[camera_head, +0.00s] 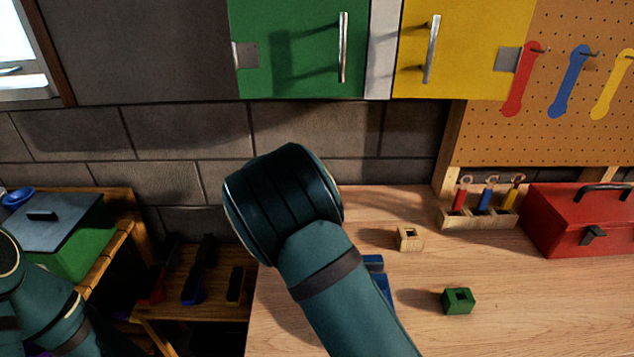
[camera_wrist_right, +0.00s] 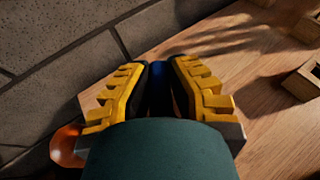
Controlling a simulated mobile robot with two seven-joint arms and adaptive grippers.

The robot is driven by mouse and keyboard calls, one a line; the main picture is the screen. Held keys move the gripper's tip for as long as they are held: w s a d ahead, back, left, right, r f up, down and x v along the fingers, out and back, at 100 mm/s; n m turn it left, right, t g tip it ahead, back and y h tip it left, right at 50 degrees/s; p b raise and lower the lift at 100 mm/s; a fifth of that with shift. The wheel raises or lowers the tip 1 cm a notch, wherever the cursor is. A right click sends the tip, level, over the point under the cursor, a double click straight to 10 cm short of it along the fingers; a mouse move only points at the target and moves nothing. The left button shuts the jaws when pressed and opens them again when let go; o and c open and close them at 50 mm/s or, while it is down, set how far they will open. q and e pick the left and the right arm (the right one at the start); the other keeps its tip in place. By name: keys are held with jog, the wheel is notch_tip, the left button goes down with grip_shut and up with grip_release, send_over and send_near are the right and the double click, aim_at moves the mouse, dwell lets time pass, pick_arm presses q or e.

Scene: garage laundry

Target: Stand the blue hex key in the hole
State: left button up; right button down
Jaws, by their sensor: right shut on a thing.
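My right gripper (camera_wrist_right: 160,68) shows in the wrist view with its yellow-backed fingers close together. It is shut on a dark blue thing (camera_wrist_right: 158,88), which I take to be the blue hex key; its shape is mostly hidden. In the head view my teal right arm hides this gripper and what it holds. A blue piece (camera_head: 375,265) on the bench shows partly behind that arm; I cannot tell its full shape. A wooden block (camera_head: 409,239) and a green block (camera_head: 458,300) with square holes stand on the bench. My left gripper is out of view.
A wooden rack (camera_head: 478,218) with red, blue and yellow handled tools stands beside a red toolbox (camera_head: 580,222) at the back right. A brick wall (camera_head: 180,185) rises behind. A green box (camera_head: 75,255) sits at left. The bench's front right is clear.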

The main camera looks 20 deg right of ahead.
jog(key=shift+f, duration=0.25)
jog(key=shift+f+b, duration=0.35)
jog(key=shift+b, duration=0.1)
jog(key=shift+f+b, duration=1.05)
jog(key=shift+f, duration=0.3)
jog(key=c, duration=1)
grip_release()
jog(key=shift+r, duration=0.1)
notch_tip(320, 180, up, 10)
jog(key=shift+f, duration=0.1)
